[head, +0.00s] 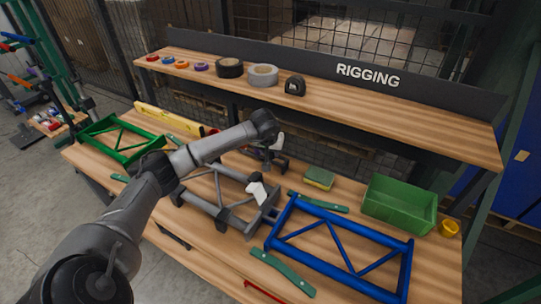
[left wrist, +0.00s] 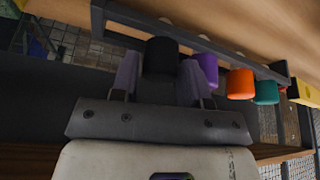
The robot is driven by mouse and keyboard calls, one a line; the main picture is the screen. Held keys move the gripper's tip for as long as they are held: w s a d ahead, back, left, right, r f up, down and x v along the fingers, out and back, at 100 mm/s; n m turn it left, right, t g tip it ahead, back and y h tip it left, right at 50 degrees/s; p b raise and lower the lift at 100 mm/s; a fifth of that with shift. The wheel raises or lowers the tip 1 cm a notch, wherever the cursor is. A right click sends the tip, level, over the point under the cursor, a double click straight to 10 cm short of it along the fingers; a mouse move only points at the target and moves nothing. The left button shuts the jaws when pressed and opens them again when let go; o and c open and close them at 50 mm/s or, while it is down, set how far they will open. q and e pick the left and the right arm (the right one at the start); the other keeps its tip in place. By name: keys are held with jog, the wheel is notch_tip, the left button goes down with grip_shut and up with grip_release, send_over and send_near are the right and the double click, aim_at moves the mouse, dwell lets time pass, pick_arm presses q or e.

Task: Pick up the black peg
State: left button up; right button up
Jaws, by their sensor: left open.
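The black peg (left wrist: 160,56) shows in the left wrist view, between the two fingers of my left gripper (left wrist: 159,68). The gripper is open, with a finger on either side of the peg; whether either finger touches it I cannot tell. In the head view my left gripper (head: 271,160) is over the back of the bench, below the raised shelf. I cannot make out the black peg there. My right gripper is not in view.
Purple (left wrist: 205,70), orange (left wrist: 240,83) and teal (left wrist: 265,92) pegs stand in a row beside the black one, along a dark bar (left wrist: 120,18). Grey (head: 225,207), blue (head: 345,236) and green (head: 120,140) frames and a green bin (head: 400,204) occupy the bench.

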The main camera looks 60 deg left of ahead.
pick_arm(q)
jog(key=c, duration=0.7)
jog(key=shift+o, duration=0.2)
jog(key=shift+r, duration=0.1)
jog(key=shift+r, duration=0.5)
notch_tip(320, 180, up, 4)
jog(key=shift+d+f+p, duration=0.1)
jog(key=shift+f+p, duration=0.05)
jog(key=shift+p, duration=0.65)
jog(key=w+d+r+p, duration=0.4)
jog(key=d+r+p, duration=0.3)
jog(key=d+r, duration=0.3)
jog(key=shift+w+d+r, duration=0.15)
jog(key=shift+d+r, duration=0.2)
jog(key=shift+r, duration=0.25)
